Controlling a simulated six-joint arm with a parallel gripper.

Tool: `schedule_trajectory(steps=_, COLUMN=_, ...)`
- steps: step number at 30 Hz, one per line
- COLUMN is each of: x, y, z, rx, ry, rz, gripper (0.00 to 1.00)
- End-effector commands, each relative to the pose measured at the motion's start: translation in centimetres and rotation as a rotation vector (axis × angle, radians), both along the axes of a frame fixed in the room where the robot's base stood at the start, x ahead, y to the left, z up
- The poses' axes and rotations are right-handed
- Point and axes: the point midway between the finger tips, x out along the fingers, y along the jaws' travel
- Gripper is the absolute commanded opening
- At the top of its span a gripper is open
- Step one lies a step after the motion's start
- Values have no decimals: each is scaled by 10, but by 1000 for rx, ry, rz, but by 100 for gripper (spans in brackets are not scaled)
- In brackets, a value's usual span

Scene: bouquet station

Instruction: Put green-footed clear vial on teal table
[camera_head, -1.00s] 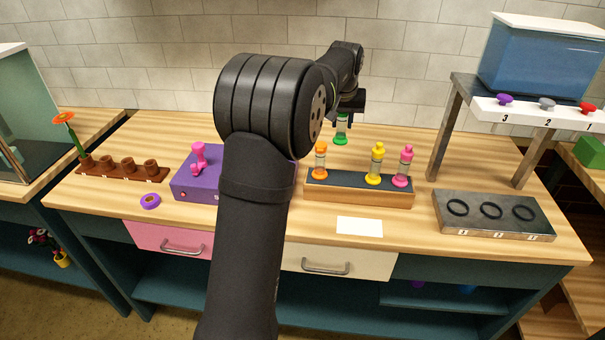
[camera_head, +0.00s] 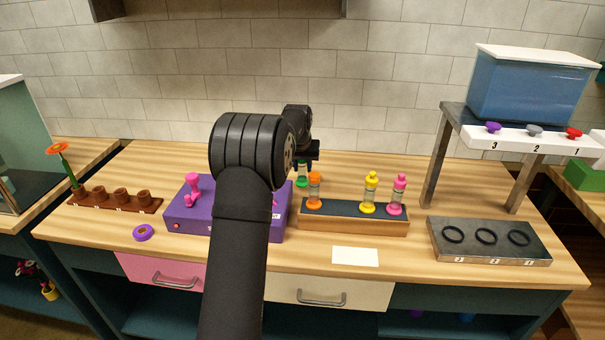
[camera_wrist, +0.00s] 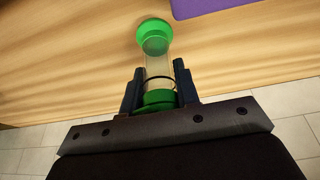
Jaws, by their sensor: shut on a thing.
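My gripper (camera_wrist: 160,92) is shut on the green-footed clear vial (camera_wrist: 157,64). The wrist view shows its clear tube between the fingers, a round green foot at the far end and green at the near end. In the head view the green foot (camera_head: 302,182) hangs below my gripper (camera_head: 304,164), just left of and behind the orange vial. The wooden counter is below it; I cannot tell if it touches. I see no separate teal table top; dark teal shows on the cabinet (camera_head: 440,294) under the wooden counter top.
A rack (camera_head: 352,224) holds orange, yellow and pink vials. A purple box (camera_head: 180,220) stands left of it, partly behind my arm. A brown holder (camera_head: 115,200), a grey tray with rings (camera_head: 488,260) and a raised blue tank (camera_head: 530,88) are around. A white card (camera_head: 355,257) lies in front.

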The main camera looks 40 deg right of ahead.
Motion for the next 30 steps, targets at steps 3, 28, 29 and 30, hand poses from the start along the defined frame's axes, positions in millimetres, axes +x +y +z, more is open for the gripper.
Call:
schedule_trajectory(steps=3, x=0, y=0, z=-19, rx=1, ry=1, rz=0, gripper=0)
schedule_trajectory(steps=28, x=-1, y=0, z=-31, rx=1, ry=1, rz=0, gripper=51)
schedule_trajectory(steps=29, x=-1, y=0, z=-30, rx=1, ry=1, rz=0, gripper=51)
schedule_trajectory(steps=30, x=-1, y=0, z=-28, rx=0, ry=0, rz=0, gripper=51)
